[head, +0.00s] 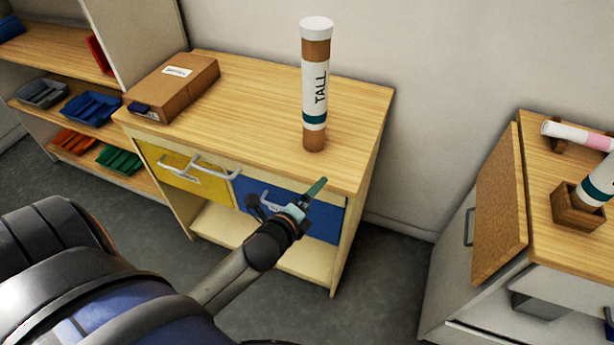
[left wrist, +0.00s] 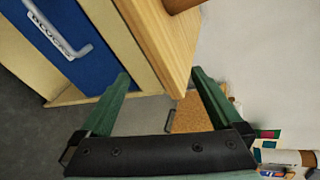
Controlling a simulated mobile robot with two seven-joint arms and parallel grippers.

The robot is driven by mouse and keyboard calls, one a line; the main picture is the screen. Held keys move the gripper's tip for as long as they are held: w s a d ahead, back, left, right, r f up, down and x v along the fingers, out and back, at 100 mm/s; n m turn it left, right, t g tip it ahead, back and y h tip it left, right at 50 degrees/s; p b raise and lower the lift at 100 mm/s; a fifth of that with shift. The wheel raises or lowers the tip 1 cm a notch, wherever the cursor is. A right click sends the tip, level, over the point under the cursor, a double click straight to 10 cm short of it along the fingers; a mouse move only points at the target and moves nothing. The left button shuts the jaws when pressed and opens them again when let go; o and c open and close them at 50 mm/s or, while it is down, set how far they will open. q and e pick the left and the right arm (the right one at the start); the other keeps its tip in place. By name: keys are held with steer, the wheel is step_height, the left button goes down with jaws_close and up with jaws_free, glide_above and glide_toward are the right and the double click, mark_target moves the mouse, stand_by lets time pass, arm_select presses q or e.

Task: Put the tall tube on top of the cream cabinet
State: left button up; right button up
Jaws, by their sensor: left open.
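The tall tube (head: 316,90), brown with a white cap and a label reading TALL, stands upright on the wooden top of a drawer table (head: 240,95). A brown piece at the top edge of the left wrist view (left wrist: 180,4) looks like its base. My left gripper (head: 312,193), with green fingers, is in front of the table's blue drawer, below and apart from the tube. In the left wrist view its fingers (left wrist: 160,78) are spread with nothing gripped. A pale cabinet (head: 447,250) with a wooden top, perhaps the cream cabinet, stands at the right. My right gripper is not seen.
On the pale cabinet, a pink-and-white tube (head: 580,136) lies down and another tube (head: 603,178) leans in a wooden holder (head: 578,213). A cork-like board (head: 500,195) stands at its left edge. A cardboard box (head: 173,88) sits on the table's left. Shelves with trays are farther left.

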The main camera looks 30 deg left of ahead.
arm_select(q)
steer(key=s+d+f+n+g+h, duration=0.2)
steer(key=s+d+f+n, duration=0.3)
steer(key=n, duration=0.4)
steer(key=s+d+f+n+g+h, duration=0.2)
steer(key=s+d+f+n, duration=0.2)
steer(key=s+f+n, duration=0.3)
steer(key=s+n, duration=0.2)
steer(key=s, duration=0.1)
steer(key=shift+s+d, duration=0.25)
steer(key=shift+d, duration=0.1)
